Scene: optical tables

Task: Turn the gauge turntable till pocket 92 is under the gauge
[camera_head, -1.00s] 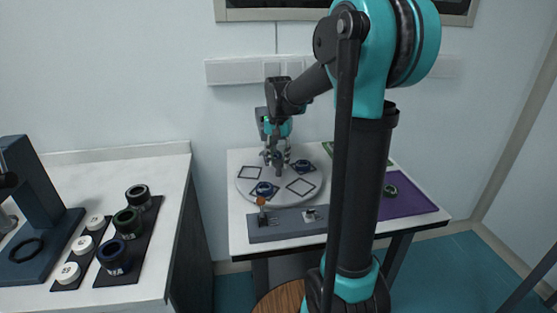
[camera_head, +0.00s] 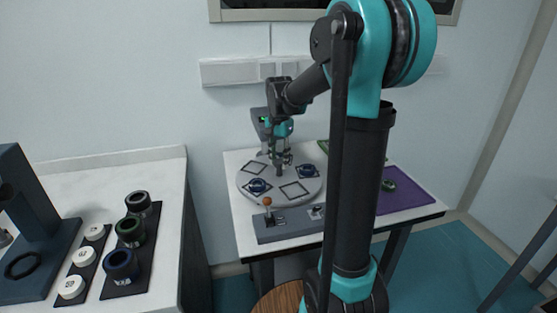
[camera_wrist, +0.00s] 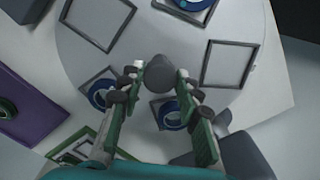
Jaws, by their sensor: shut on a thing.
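The round grey gauge turntable (camera_head: 244,186) stands on the white table, with square pocket frames on top. In the wrist view, my gripper (camera_wrist: 160,73) is shut on the dark grey knob (camera_wrist: 157,76) at the turntable's middle. Three pockets hold blue rings: one left of the knob (camera_wrist: 100,94), one close behind it (camera_wrist: 172,115), and one at the opposite edge (camera_wrist: 195,4). Two empty pockets show, one upper left (camera_wrist: 121,31) and one right (camera_wrist: 229,43). A grey stand (camera_wrist: 238,148), likely the gauge's, is partly hidden by my fingers. I cannot read any pocket numbers.
A grey strip with an orange-topped lever (camera_head: 267,202) lies in front of the turntable. A purple mat (camera_head: 410,199) with a green ring (camera_head: 388,185) is to the right, partly behind my arm. A counter at left holds dark rings and white discs.

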